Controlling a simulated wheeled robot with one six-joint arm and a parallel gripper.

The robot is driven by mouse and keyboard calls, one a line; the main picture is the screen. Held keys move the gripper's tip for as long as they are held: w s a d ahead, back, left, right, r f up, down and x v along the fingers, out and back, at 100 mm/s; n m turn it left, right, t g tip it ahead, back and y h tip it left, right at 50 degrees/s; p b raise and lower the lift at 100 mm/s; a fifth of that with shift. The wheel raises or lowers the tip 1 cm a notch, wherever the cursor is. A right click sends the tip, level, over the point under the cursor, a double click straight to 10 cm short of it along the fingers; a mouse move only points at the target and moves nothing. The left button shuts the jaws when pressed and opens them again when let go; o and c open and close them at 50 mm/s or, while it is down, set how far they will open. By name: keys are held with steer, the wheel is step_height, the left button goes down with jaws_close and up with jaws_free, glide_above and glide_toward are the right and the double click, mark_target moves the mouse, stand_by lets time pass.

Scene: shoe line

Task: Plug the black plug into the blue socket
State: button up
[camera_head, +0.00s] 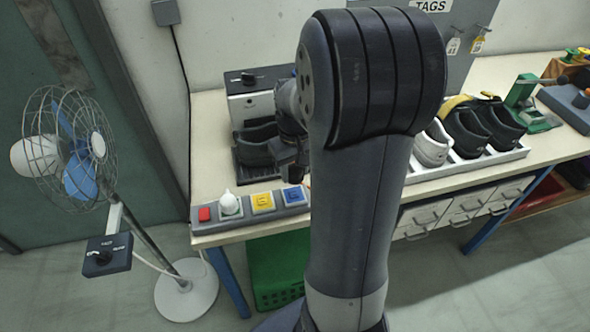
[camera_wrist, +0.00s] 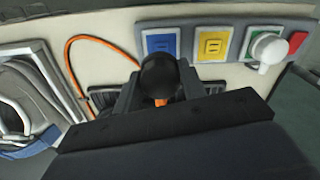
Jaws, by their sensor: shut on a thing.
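The black plug (camera_wrist: 159,72) is between the fingers of my gripper (camera_wrist: 159,88) in the wrist view, with an orange bit just below it. My gripper is shut on it. The blue socket (camera_wrist: 161,42) lies just beyond the plug, apart from it in the picture; its height above the strip is unclear. In the head view, the blue socket (camera_head: 294,196) is at the right end of the visible strip, with my gripper (camera_head: 291,168) close behind it. My arm hides part of the area there, and the plug is not clear in that view.
The strip also has a yellow socket (camera_head: 263,201), a white plug (camera_head: 229,202) in a green socket and a red switch (camera_head: 204,214). An orange cord (camera_wrist: 72,60) loops on the bench (camera_wrist: 110,28). Shoes (camera_head: 467,132) stand to the right. A fan (camera_head: 75,150) stands left.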

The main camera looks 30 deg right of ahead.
mark_target(294, 195)
steer(key=shift+a+f, duration=0.15)
steer(key=shift+f, duration=0.05)
steer(key=shift+f+b, duration=2.35)
steer(key=shift+f, duration=0.25)
steer(key=shift+f, duration=0.65)
stand_by(0.7)
steer(key=o, duration=1.1)
step_height(294, 195, up, 11)
steer(key=shift+f, duration=0.1)
